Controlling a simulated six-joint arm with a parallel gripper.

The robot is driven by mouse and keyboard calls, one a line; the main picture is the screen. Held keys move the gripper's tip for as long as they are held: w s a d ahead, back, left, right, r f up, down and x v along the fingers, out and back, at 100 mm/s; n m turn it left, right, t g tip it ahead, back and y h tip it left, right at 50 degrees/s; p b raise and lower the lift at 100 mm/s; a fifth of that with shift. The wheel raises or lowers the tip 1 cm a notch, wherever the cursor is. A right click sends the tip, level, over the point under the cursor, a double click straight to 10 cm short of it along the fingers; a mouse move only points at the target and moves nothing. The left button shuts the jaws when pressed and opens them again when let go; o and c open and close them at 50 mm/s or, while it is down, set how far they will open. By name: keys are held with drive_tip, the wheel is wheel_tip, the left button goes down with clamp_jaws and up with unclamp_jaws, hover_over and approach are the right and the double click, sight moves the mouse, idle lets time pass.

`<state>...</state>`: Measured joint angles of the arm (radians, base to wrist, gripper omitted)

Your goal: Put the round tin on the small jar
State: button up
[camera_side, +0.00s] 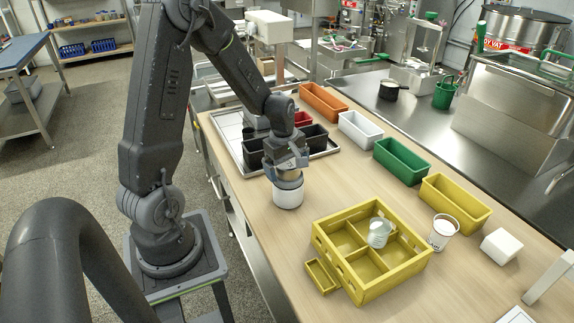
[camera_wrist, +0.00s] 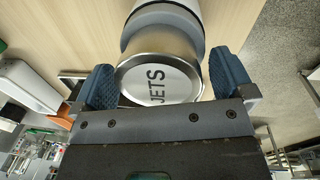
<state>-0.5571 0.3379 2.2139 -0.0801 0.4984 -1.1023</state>
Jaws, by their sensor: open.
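The round tin (camera_wrist: 172,87), silver with "JETS" on its face, is between the two blue fingers of my gripper (camera_wrist: 163,82) in the wrist view. My gripper is open, with a gap at least on the right side. Behind the tin is the small jar (camera_side: 288,196), white with a grey band at its top, standing upright on the wooden table. In the side view my gripper (camera_side: 287,163) is right above this jar and hides most of the tin. The tin appears to sit on the jar's grey top; the exact contact is hidden.
A yellow divided crate (camera_side: 322,238) holds a clear glass vessel (camera_side: 380,233). A white cup (camera_side: 443,231) and a white block (camera_side: 502,246) stand to its right. Orange, white, green and yellow bins line the far edge. A tray (camera_side: 231,128) with black bins is behind my gripper.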

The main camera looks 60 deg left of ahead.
sight(284, 164)
drive_tip(key=r, duration=0.7)
drive_tip(key=s+r, duration=0.1)
drive_tip(key=r, duration=0.3)
drive_tip(key=s+d+r+m+t, duration=0.2)
drive_tip(key=s+d+r+m, duration=0.2)
drive_tip(key=d+m, duration=0.5)
drive_tip(key=s+d+r+m+t, duration=0.2)
drive_tip(key=s+d+r+m, duration=0.3)
drive_tip(key=d+m, duration=0.5)
drive_tip(key=s, duration=0.2)
drive_tip(key=shift+s+m, duration=0.3)
drive_tip(key=shift+m, duration=0.1)
